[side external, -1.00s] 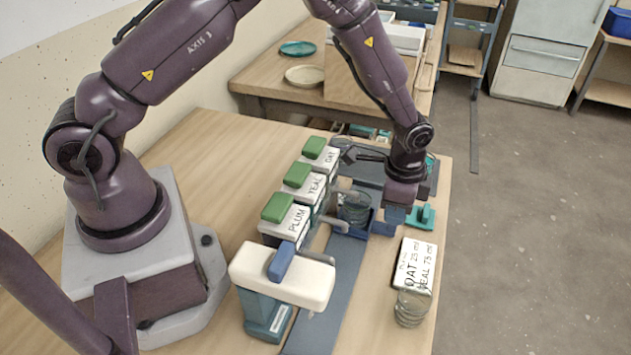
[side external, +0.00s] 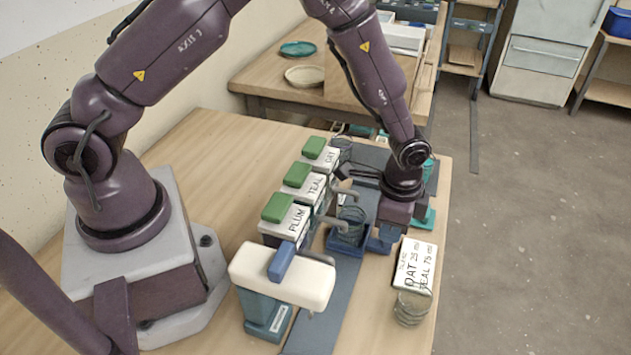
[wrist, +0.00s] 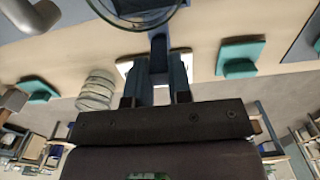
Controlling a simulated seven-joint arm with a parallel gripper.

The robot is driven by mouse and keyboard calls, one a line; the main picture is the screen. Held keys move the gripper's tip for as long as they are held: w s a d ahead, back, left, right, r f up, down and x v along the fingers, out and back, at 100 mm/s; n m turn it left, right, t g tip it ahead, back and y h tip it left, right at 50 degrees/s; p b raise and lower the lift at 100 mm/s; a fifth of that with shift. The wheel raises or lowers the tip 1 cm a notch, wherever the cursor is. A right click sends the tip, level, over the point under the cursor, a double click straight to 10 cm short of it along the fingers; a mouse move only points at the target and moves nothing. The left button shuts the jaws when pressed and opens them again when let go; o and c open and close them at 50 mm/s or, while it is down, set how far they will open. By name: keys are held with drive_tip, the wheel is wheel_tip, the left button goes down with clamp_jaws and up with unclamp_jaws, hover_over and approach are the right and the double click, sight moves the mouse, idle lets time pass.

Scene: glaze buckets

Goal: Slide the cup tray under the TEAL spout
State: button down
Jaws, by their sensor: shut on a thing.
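The blue cup tray (side external: 337,243) sits on the grey-blue track (side external: 338,290) and carries a clear glass cup (side external: 350,226). My gripper (side external: 387,233) is shut on the blue handle at the tray's right side; the handle also shows between the fingers in the wrist view (wrist: 158,52). The TEAL bucket (side external: 315,186) is the middle of three white, green-topped buckets, between PLUM (side external: 297,221) and OAT (side external: 330,157). The TEAL spout (side external: 345,192) shows above and behind the cup. The cup appears nearer the camera than this spout; exact alignment is unclear.
A white-topped unit with a blue block (side external: 283,262) stands beside the track at the near end. A label card (side external: 415,265) and stacked glass cups (side external: 411,307) lie right of the track. A teal block (side external: 424,218) stands behind my gripper.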

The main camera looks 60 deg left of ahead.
drive_tip(key=shift+s+d, duration=1.45)
drive_tip(key=shift+d, duration=0.05)
drive_tip(key=c, duration=1.1)
unclamp_jaws()
wheel_tip(320, 180, up, 7)
